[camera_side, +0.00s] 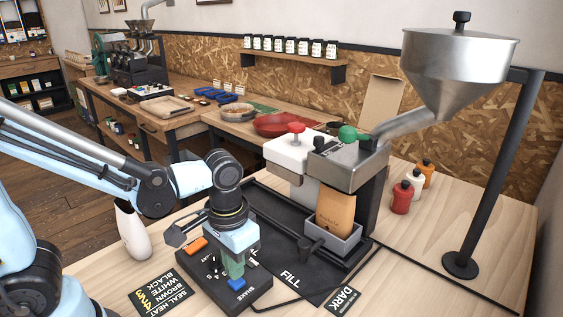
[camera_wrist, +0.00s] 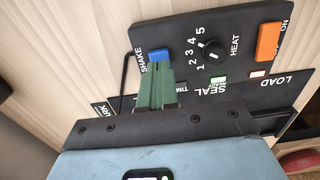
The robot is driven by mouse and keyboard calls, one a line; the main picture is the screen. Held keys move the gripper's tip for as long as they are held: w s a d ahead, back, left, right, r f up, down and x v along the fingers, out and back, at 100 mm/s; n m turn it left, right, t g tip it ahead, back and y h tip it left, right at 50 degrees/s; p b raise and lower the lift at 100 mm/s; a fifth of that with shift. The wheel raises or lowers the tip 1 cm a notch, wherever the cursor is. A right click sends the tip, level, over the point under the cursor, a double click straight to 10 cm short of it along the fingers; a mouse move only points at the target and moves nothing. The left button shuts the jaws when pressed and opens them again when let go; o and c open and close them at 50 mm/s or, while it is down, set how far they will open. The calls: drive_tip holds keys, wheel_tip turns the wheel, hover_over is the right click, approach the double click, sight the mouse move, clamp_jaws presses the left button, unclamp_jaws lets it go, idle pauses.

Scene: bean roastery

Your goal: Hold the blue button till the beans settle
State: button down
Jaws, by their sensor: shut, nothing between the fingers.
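The blue button (camera_side: 237,284) sits on the black control panel (camera_side: 262,291), beside the word SHAKE; it also shows in the wrist view (camera_wrist: 159,54). My gripper (camera_side: 235,275) is shut and empty, pointing down over the panel. Its green fingertips (camera_wrist: 159,66) are right at the blue button and cover part of it. I cannot tell whether they touch or press it. A brown bag (camera_side: 335,213) stands upright in a grey holder (camera_side: 343,246) under the metal chute of the filling machine (camera_side: 349,165). The beans are not visible.
A tall steel hopper (camera_side: 457,70) stands behind, on a black post. Red, white and orange bottles (camera_side: 402,197) stand at right. A white bottle (camera_side: 132,233) stands at left.

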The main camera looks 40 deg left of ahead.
drive_tip(key=shift+f, duration=0.35)
drive_tip(key=shift+f, duration=0.7)
idle(2.2)
drive_tip(key=shift+r, duration=3)
drive_tip(key=w+a+r+t, duration=0.2)
drive_tip(key=a+r+t, duration=0.1)
drive_tip(key=a+t, duration=0.4)
drive_tip(key=shift+r, duration=0.4)
